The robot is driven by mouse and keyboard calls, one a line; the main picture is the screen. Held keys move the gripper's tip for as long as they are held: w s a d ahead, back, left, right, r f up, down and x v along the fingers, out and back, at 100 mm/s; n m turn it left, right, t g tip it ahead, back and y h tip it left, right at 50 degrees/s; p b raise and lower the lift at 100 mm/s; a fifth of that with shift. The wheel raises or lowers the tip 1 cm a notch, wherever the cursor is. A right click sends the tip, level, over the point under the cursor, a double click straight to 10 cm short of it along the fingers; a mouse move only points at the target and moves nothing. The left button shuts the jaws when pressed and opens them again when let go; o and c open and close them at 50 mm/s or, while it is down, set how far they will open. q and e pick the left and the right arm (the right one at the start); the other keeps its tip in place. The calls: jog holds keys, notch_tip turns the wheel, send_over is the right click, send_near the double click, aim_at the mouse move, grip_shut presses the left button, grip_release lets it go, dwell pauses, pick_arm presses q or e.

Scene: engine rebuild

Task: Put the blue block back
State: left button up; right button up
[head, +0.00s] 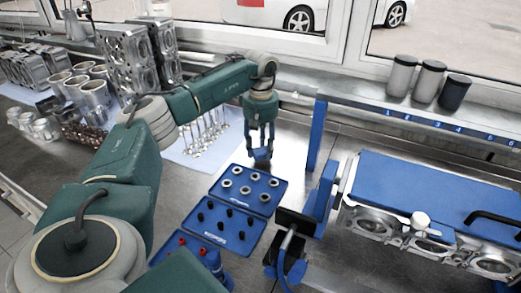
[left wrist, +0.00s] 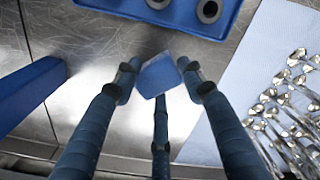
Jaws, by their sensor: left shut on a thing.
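My left gripper (head: 260,152) reaches down behind the blue trays in the head view. Its fingers are shut on a small blue block (left wrist: 158,75), which shows between the fingertips in the left wrist view. In the head view the block is mostly hidden by the fingers, and a dark lower part shows just above the bench near the rear edge of the upper tray. In the left wrist view bare metal bench shows around the block.
A blue tray with metal rings (head: 233,199) and one with black pieces (head: 214,230) lie in front of the gripper. A blue post (head: 315,135) stands to its right. Metal parts lie on a pale mat (head: 178,150) to its left. An engine (head: 430,235) under a blue cover is at right.

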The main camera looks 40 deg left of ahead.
pick_arm(q)
jog(key=shift+f, duration=0.9)
jog(key=o, duration=1.2)
pick_arm(e)
jog(key=shift+s+a, duration=0.3)
jog(key=shift+s, duration=0.2)
jog(key=shift+d+r, duration=0.1)
